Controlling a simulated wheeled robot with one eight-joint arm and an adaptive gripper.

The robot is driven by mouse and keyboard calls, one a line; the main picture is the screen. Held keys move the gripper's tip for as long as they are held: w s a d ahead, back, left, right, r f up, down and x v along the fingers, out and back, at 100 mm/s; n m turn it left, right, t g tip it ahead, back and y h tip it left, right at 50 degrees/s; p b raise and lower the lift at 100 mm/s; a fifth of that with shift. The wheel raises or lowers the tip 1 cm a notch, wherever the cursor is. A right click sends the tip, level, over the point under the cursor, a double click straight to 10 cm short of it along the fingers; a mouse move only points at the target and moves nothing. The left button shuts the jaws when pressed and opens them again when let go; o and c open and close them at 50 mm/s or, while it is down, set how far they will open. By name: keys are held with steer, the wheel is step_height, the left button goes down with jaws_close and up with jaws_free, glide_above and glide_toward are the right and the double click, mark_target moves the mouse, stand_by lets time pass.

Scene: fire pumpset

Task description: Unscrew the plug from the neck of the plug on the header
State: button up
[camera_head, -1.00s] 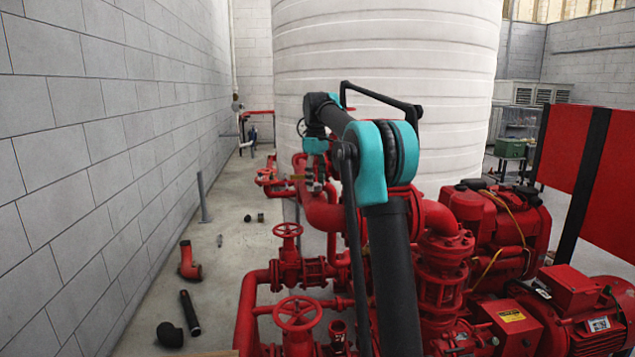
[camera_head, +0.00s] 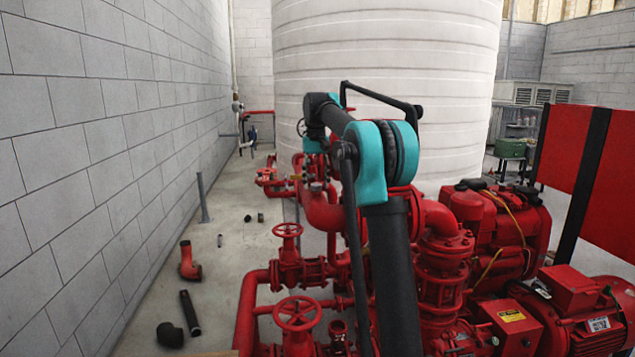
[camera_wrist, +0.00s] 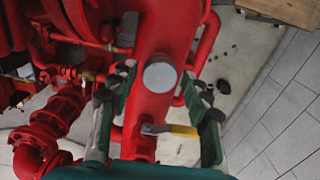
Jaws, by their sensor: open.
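In the wrist view, a round grey disc-like cap (camera_wrist: 160,77), which looks like the plug, sits on the red header pipe (camera_wrist: 158,107). My gripper (camera_wrist: 158,88) is open, with one green-padded finger on each side of the header. The cap lies between the fingertips in the picture, with gaps on both sides. The depth between fingertips and cap is unclear. The neck under the cap is hidden. In the head view, a small cap-like top shows on the red pipe (camera_head: 325,210) below my wrist; my fingers cannot be made out clearly there.
A yellow-handled valve lever (camera_wrist: 184,130) is on the header between the fingers, near the palm. Red handwheels (camera_head: 299,313), pipes and a pump engine (camera_head: 505,235) crowd the area. A white tank (camera_head: 390,60) stands behind. Loose fittings, including a black pipe (camera_head: 190,312), lie on the floor left.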

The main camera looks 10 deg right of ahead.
steer(key=m, duration=0.3)
steer(key=shift+m, duration=0.4)
steer(key=m, duration=0.3)
steer(key=shift+m, duration=0.3)
steer(key=m, duration=0.6)
steer(key=c, duration=1.1)
steer(key=n, duration=0.3)
steer(key=shift+n, duration=0.3)
jaws_close()
steer(key=shift+n, duration=0.4)
